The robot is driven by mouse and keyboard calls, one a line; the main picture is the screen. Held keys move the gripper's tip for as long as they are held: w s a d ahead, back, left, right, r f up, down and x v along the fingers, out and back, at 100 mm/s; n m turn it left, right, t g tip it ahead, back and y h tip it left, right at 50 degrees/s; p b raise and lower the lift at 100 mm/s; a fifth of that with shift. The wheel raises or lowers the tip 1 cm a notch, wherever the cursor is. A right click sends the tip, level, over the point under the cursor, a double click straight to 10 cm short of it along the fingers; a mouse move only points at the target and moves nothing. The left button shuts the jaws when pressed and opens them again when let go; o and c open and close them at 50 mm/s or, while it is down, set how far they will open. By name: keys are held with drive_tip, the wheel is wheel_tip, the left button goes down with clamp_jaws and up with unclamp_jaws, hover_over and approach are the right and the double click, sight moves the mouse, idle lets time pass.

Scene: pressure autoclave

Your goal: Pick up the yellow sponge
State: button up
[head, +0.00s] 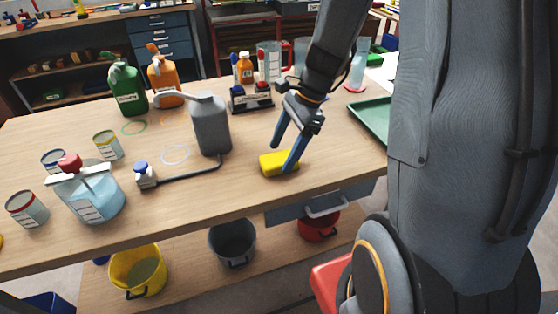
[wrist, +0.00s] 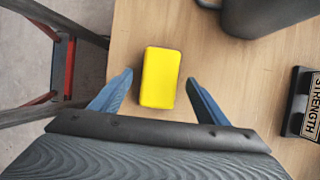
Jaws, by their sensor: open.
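The yellow sponge (head: 276,164) lies flat on the wooden table near its front edge in the head view. In the wrist view the sponge (wrist: 161,78) shows whole, a bright yellow block between and slightly beyond the fingertips. My gripper (head: 281,153) is open, with its blue fingers reaching down at the sponge, one finger in front of it and one behind. In the wrist view my gripper (wrist: 158,76) has one finger on each side of the sponge, with gaps to both. Whether the tips touch the table is unclear.
A grey canister (head: 211,125) stands left of the sponge; its dark body also shows in the wrist view (wrist: 262,14). A black block marked STRENGTH (wrist: 303,104) lies to the right there. A green tray (head: 372,122) is at the table's right. The wood around the sponge is clear.

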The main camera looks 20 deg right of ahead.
drive_tip(key=shift+a+f, duration=0.2)
drive_tip(key=shift+f, duration=0.25)
drive_tip(key=shift+f, duration=0.25)
idle(0.3)
drive_tip(key=shift+c, duration=0.5)
drive_tip(key=c, duration=1)
